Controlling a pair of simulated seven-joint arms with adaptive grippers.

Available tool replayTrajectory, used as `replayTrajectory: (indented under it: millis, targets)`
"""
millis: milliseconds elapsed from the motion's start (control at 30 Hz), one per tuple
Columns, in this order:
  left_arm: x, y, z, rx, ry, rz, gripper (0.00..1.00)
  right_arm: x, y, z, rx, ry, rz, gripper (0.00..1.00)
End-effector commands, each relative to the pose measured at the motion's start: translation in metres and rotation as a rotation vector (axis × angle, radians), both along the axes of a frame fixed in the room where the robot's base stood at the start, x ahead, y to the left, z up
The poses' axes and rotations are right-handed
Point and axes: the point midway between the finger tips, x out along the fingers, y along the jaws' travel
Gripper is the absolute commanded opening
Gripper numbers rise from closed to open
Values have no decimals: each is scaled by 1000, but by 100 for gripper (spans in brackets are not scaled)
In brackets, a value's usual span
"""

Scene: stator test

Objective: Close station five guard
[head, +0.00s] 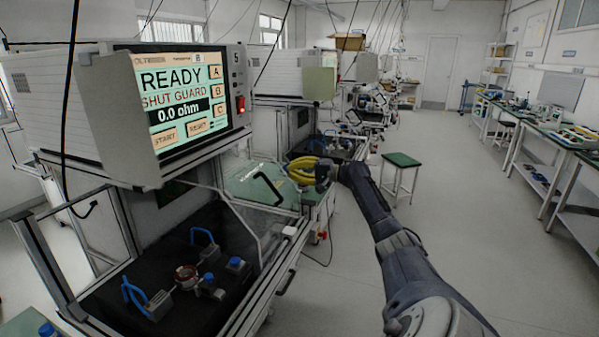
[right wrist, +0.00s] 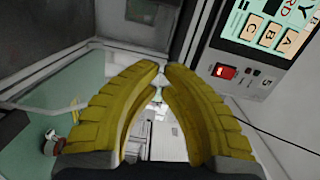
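The station screen (head: 181,103) reads READY, SHUT GUARD, 0.0 ohm. My left gripper is out of view.
Inside the station, a copper-coloured ring part (head: 187,275) sits among blue-handled clamps (head: 147,297) on a dark bed. A red switch (head: 241,104) is on the screen box. A green-topped stool (head: 402,160) stands farther right. Grey floor is clear at right.

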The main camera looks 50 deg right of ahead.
Motion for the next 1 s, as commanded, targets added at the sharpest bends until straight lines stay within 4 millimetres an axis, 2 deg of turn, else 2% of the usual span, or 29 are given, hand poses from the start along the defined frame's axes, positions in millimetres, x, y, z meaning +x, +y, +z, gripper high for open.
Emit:
replayTrajectory:
  millis: [200, 467, 1000]
  targets:
    - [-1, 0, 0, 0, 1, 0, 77, 26, 10, 0, 0, -2, 0, 0]
    - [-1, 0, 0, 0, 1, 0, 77, 47, 18, -1, 0, -1, 0, 0]
    - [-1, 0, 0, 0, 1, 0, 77, 42, 50, -7, -2, 1, -1, 0]
